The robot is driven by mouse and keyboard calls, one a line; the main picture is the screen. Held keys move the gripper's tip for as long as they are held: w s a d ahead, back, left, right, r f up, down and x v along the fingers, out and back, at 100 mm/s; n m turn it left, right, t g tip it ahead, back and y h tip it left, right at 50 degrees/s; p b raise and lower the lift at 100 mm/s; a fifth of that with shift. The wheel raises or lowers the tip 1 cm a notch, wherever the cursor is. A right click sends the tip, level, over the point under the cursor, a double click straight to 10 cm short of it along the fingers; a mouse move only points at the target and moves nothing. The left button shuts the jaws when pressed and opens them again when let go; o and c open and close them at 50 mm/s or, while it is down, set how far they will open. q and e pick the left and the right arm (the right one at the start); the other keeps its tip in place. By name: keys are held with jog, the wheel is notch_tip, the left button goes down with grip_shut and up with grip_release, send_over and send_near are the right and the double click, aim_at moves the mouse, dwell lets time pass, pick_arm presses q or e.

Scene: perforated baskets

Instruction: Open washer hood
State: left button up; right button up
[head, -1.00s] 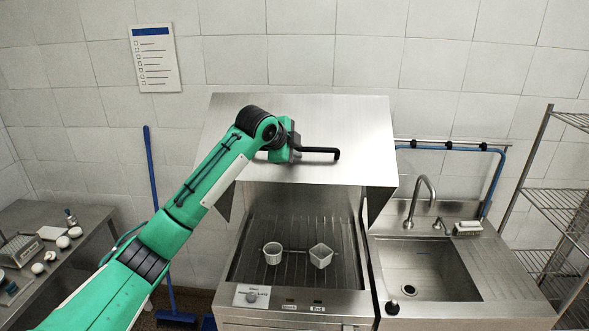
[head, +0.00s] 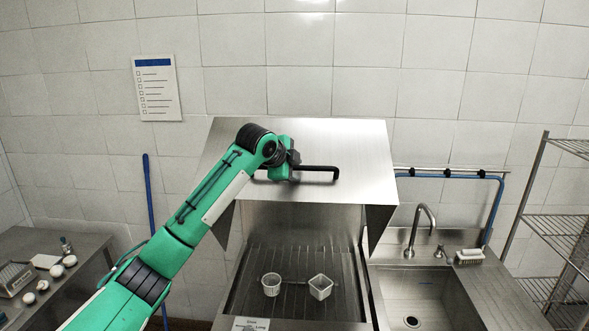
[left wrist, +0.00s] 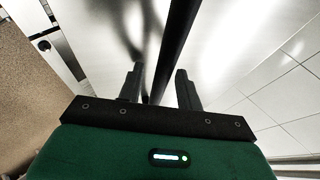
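The washer hood (head: 340,140) is a brushed metal cover, raised above the washer (head: 245,285), whose ribbed bed shows below it. A black bar handle (head: 320,169) runs along the hood's front. My left gripper (head: 293,165) is at the left part of the handle in the head view. In the left wrist view, the dark handle bar (left wrist: 176,45) passes between my two spread fingers (left wrist: 158,82), with gaps beside it. The fingertips are partly hidden in the head view. My right gripper is in neither view.
A sink (head: 425,298) with a faucet (head: 420,226) is on the right, beside a wire shelf (head: 555,235). A table (head: 60,250) with small items is at left.

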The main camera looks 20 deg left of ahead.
pick_arm(q)
jog(key=shift+s, duration=0.1)
jog(key=shift+s+r+b, duration=0.2)
jog(key=shift+b, duration=0.1)
jog(key=b+v, duration=0.6)
jog(key=v, duration=0.7)
